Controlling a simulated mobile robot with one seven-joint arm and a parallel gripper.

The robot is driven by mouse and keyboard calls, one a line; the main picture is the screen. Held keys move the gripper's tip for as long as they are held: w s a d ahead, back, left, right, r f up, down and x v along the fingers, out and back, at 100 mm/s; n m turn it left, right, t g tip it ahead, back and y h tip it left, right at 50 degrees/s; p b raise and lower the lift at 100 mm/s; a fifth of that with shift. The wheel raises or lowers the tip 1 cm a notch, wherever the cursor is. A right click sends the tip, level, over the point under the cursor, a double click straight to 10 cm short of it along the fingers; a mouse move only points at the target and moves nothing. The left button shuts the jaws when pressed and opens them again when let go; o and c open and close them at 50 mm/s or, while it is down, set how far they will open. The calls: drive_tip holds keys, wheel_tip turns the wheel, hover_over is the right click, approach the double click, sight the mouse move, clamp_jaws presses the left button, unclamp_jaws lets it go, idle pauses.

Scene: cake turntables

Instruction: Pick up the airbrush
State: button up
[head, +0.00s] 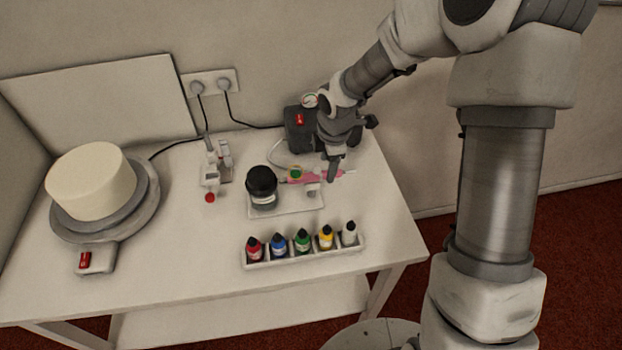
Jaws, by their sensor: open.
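The pink airbrush (300,180) lies across a small white holder tray (290,210) in the middle right of the table, in the head view. Its thin tip points right. My gripper (333,178) points down at the right part of the airbrush, with its fingers open. A finger covers part of the pink body. I cannot tell whether the fingers touch it or stand on both sides of it.
A dark round-topped jar (262,186) stands by the airbrush's left end. A rack (305,256) of several colour bottles is in front. A dark compressor (299,130) with a gauge stands behind. A cake (90,182) on a turntable (146,212) is at left.

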sight(326, 172)
drive_tip(key=x, duration=0.5)
drive_tip(key=shift+f+b, duration=0.15)
drive_tip(key=shift+b, duration=0.15)
clamp_jaws()
